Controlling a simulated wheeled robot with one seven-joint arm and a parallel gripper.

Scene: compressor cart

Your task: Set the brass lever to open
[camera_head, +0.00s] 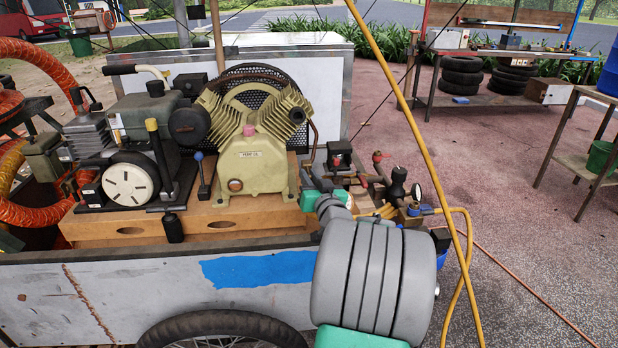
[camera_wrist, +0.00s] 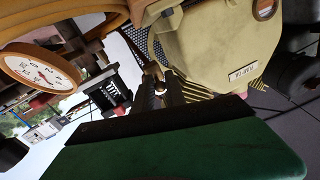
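The cart's valve and gauge cluster stands right of the beige pump (camera_head: 250,145) in the head view. My grey and green arm reaches over the cart's near edge, left of the black knob, and hides part of the cluster. In the wrist view, my gripper (camera_wrist: 160,88) shows as dark narrow shapes near the pump; its opening is unclear.
A black-and-white engine (camera_head: 130,180) sits left of the pump. A brass-rimmed gauge (camera_wrist: 40,72) is close in the wrist view. The paving at right is mostly clear.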

